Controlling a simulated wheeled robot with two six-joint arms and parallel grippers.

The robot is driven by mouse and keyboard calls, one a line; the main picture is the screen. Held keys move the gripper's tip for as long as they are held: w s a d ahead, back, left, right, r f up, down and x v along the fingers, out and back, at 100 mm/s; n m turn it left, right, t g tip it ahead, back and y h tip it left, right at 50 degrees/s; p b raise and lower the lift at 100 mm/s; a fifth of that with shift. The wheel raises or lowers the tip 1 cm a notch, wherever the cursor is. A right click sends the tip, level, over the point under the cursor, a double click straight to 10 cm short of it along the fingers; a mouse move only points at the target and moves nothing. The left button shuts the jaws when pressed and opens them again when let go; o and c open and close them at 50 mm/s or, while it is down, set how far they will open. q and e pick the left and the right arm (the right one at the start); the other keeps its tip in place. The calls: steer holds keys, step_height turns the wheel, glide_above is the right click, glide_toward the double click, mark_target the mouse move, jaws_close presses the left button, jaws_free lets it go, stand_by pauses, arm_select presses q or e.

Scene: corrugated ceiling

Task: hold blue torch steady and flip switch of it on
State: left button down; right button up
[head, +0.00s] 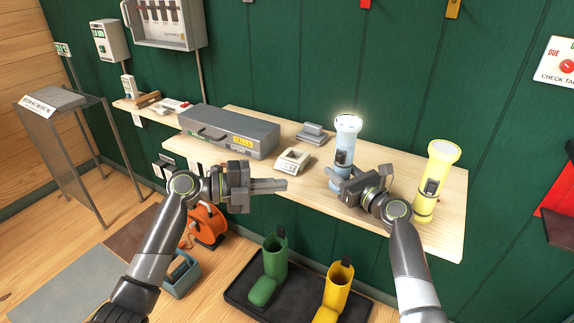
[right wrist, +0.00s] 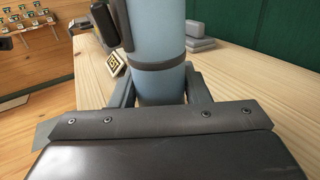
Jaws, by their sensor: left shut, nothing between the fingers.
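The blue torch (head: 345,142) stands upright on the wooden shelf, and its top glows white. A dark switch (head: 341,157) shows on its body. My right gripper (head: 338,178) is at the torch's lower body. In the right wrist view the blue torch (right wrist: 158,40) stands between the fingers of my right gripper (right wrist: 160,95), which close around its lower part. Part of the switch housing shows at the upper left there. My left gripper (head: 284,185) is shut and empty, in front of the shelf edge, left of the torch and apart from it.
A yellow torch (head: 437,175) stands to the right on the shelf (head: 300,190). A grey toolbox (head: 228,132), a small white device (head: 292,160) and a grey block (head: 312,132) are to the left.

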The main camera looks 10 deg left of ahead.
steer(key=o, duration=0.5)
steer(key=shift+d, duration=0.1)
